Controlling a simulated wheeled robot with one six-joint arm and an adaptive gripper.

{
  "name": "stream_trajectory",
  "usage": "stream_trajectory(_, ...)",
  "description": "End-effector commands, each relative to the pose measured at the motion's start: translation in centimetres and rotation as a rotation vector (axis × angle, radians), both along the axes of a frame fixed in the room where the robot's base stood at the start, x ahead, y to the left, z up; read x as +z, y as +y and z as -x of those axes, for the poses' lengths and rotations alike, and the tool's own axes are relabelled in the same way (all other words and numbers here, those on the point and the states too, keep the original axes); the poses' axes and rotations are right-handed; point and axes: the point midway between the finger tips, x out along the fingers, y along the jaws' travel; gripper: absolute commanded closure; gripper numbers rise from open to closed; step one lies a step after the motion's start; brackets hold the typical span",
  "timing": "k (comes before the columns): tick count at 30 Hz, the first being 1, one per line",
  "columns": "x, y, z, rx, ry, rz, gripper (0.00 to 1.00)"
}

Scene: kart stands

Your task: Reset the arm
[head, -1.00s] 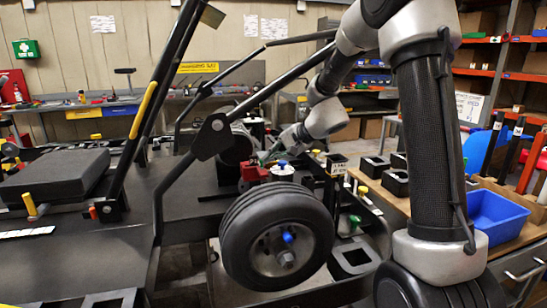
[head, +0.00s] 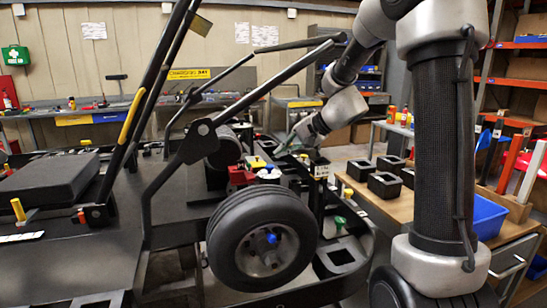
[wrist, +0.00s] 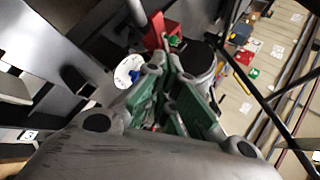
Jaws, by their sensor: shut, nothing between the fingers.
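My arm reaches from the right side of the head view, bent at the elbow, over the kart frame. My gripper (head: 283,147) is small there, near the kart's red block (head: 240,178) and the white disc with a blue knob (head: 268,173). The wrist view shows my gripper (wrist: 172,62) with green finger pads close together and nothing held. In the wrist view the white disc (wrist: 127,70) is left of the fingers and the red part (wrist: 158,32) is beyond them. The exact gap to these parts cannot be told.
The kart wheel (head: 262,240) stands in front below my gripper. Slanted black frame bars (head: 265,88) rise at its left. A wooden bench with black square holders (head: 384,185) and a blue bin (head: 487,217) lies to the right. Shelves stand behind.

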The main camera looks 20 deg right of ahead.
Motion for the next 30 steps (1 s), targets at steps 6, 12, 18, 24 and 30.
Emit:
stream_trajectory(6, 1.8, -1.5, 1.5, 0.001, -0.001, 0.000, 1.00)
stream_trajectory(12, 2.2, -1.7, 2.2, 0.009, -0.001, 0.008, 1.00)
stream_trajectory(18, 3.4, -0.7, 9.3, 0.143, 0.004, 0.170, 1.00)
stream_trajectory(24, 3.5, -2.2, 21.8, 0.355, 0.018, 0.495, 1.00)
stream_trajectory(30, 2.5, -5.9, 30.4, 0.492, 0.019, 0.793, 1.00)
